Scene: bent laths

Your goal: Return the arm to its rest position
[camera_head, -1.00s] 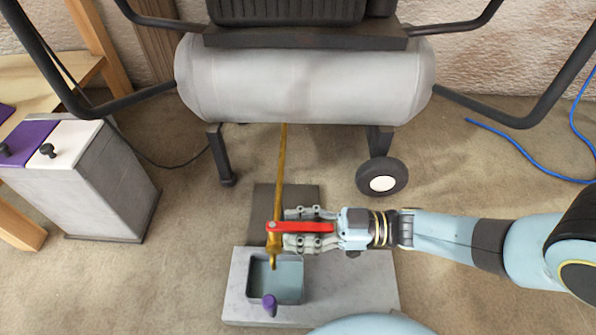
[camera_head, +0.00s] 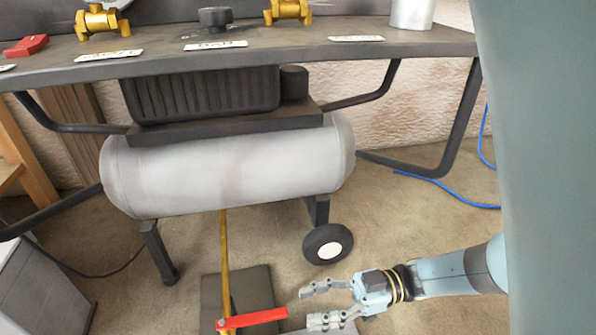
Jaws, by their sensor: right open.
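My right gripper (camera_head: 306,307) is open and empty in the lower middle of the head view. Its fingers point left, with the opening facing the free end of a red lever handle (camera_head: 255,318). A small gap separates the fingertips from the handle. The handle sits on a brass pipe (camera_head: 224,255) that runs down from under a grey tank (camera_head: 235,170). The valve body below the handle is cut off by the bottom edge. My left gripper is not in view.
A dark bench (camera_head: 290,42) carries brass valves (camera_head: 103,22) and a grey cup (camera_head: 411,14). A black wheel (camera_head: 327,244) stands above my right gripper. A blue hose (camera_head: 440,188) lies on the floor at the right. A grey box (camera_head: 40,285) is at lower left.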

